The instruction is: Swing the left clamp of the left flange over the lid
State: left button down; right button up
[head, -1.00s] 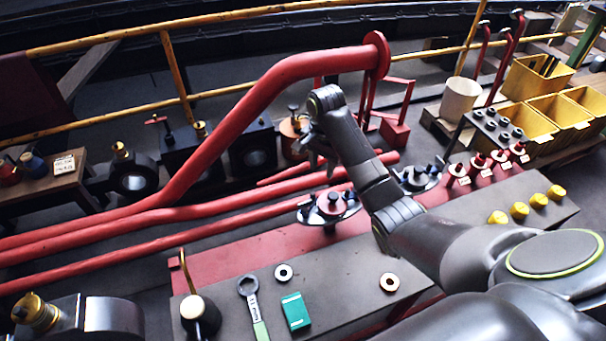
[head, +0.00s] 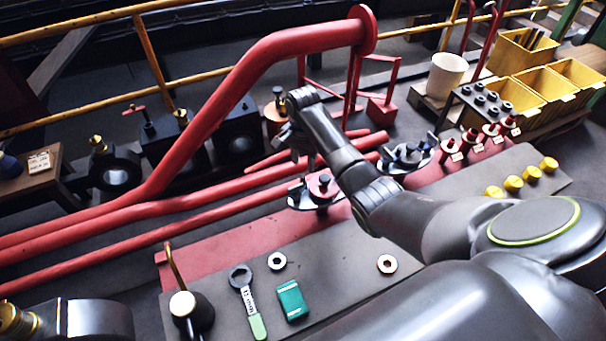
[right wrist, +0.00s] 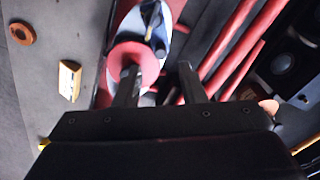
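The left flange (head: 296,199) is a pale ring on a red pipe stub, with a round red lid (head: 324,186) and dark clamps around it. In the right wrist view the red lid (right wrist: 136,56) lies just beyond my fingers, with a dark clamp (right wrist: 152,16) at its far side. My right gripper (head: 300,150) is above and behind the left flange and partly covers it. In the right wrist view its two fingers (right wrist: 159,83) are apart with nothing held between them; one overlaps the lid's edge. The left clamp is hard to single out. My left gripper is out of view.
A second flange (head: 406,156) with a dark lid stands to the right. Long red pipes (head: 230,183) run close behind the left flange. The bench (head: 340,265) in front holds a wrench (head: 247,298), a green box (head: 291,300) and washers.

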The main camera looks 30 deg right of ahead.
aim_at(303, 176)
notch_tip(303, 176, down, 5)
jog(key=shift+r, duration=0.15)
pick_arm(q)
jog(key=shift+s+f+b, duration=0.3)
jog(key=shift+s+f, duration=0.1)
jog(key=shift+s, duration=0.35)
pick_arm(e)
jog(key=shift+f, duration=0.6)
grip_shut()
